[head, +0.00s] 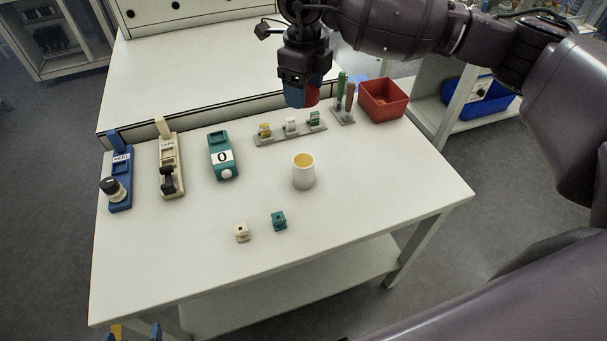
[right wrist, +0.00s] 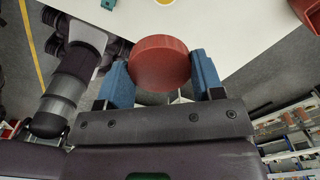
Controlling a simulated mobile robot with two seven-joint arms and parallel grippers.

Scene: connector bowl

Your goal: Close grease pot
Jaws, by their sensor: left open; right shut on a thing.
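The grease pot (head: 303,178) is a white upright cup with a yellow inside, standing uncovered on the table. A sliver of it also shows at the top edge of the right wrist view. My right gripper (head: 303,94) is shut on a round red lid (right wrist: 160,62), which sits between its blue fingers. In the head view the lid (head: 313,96) is partly hidden by a finger. The gripper is above the table, apart from the pot and beyond it. My left gripper (head: 136,333) shows only its fingertips at the bottom edge, apart and empty, near the table's front left.
Two small connectors, cream (head: 242,232) and teal (head: 279,221), lie in front of the pot. A grey rack (head: 290,133) with small parts stands behind it. A red bin (head: 383,99) is at the back right. Several devices line the left. The table right of the pot is clear.

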